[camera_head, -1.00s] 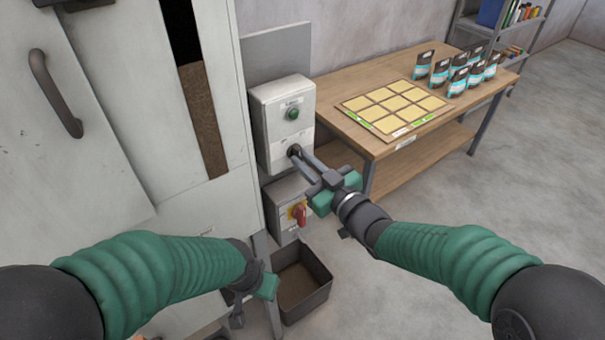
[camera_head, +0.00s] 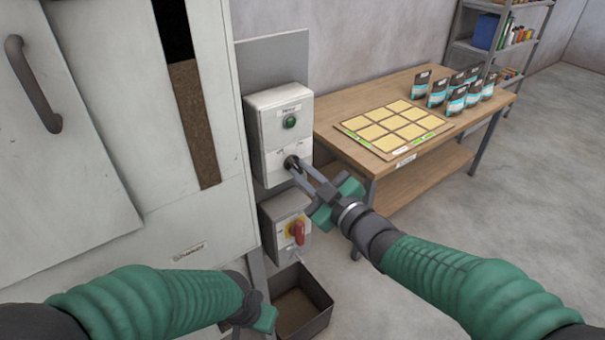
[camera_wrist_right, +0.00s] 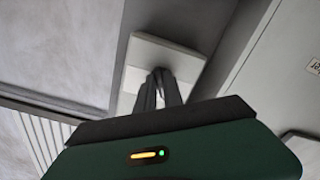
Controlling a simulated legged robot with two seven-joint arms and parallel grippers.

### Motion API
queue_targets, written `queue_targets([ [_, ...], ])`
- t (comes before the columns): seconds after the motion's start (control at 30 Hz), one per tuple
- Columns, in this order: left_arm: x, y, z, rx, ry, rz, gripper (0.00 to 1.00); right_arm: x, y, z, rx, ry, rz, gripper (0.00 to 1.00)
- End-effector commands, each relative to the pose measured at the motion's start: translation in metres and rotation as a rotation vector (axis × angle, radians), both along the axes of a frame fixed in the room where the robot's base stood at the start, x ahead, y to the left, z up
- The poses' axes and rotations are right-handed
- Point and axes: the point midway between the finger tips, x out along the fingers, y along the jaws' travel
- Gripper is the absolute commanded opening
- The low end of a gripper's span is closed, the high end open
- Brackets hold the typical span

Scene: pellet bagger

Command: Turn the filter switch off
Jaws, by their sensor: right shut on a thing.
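In the right wrist view the two fingers (camera_wrist_right: 160,80) meet close together at the pale box (camera_wrist_right: 155,60). My left gripper (camera_head: 262,320) hangs low, near the bin, and its fingers are not clear.
Below is a second grey box (camera_head: 272,215) with a red rotary handle (camera_head: 298,232). A dark open bin (camera_head: 318,325) stands on the floor. A wooden table (camera_head: 345,100) at the right holds a card grid (camera_head: 400,122) and several pouches (camera_head: 457,100). The machine (camera_head: 90,190) fills the left.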

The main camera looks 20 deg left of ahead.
Motion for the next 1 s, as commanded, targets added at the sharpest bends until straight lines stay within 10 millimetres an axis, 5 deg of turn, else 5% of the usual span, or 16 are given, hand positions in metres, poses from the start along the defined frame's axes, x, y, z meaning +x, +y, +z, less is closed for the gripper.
queue_targets([
  [0.13, 0.0, 0.0, 0.0, 0.0, 0.0, 0.0, 0.36, -0.001, 0.0, -0.001, -0.003, -0.001, 0.001, 0.0],
  [0.17, 0.0, 0.0, 0.0, 0.0, 0.0, 0.0, 0.36, -0.001, 0.0, -0.001, -0.003, 0.0, 0.001, 0.16],
  [0.3, 0.0, 0.0, 0.0, 0.0, 0.0, 0.0, 0.36, 0.0, 0.001, -0.001, -0.002, 0.0, 0.001, 0.34],
  [0.67, 0.0, 0.0, -0.001, 0.0, 0.0, 0.0, 0.36, -0.002, -0.003, -0.001, -0.002, 0.001, 0.0, 0.34],
  [1.0, 0.0, 0.0, -0.011, 0.0, 0.0, 0.0, 0.36, -0.053, -0.07, -0.002, -0.003, 0.0, -0.005, 0.34],
])
